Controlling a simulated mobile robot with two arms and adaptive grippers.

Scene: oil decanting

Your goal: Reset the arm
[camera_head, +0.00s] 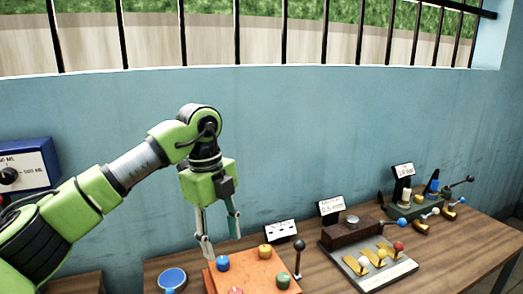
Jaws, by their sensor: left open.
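My left arm (130,165) is green and grey and comes in from the left, bent at a high elbow. My left gripper (221,246) points down with its two fingers apart. It is open and nothing shows between the fingers. It hangs over the back left part of an orange board (250,267) that bears several coloured knobs, among them a blue one (222,263), a yellow one (265,250) and a green one (283,281). I cannot tell whether the fingertips touch the board. My right gripper is not in view.
The wooden table (450,255) runs along a blue wall. Right of the board stand a brown block device (350,232) with a grey plate and a dark green device (410,210) with levers. A blue dial box (25,166) is at far left.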

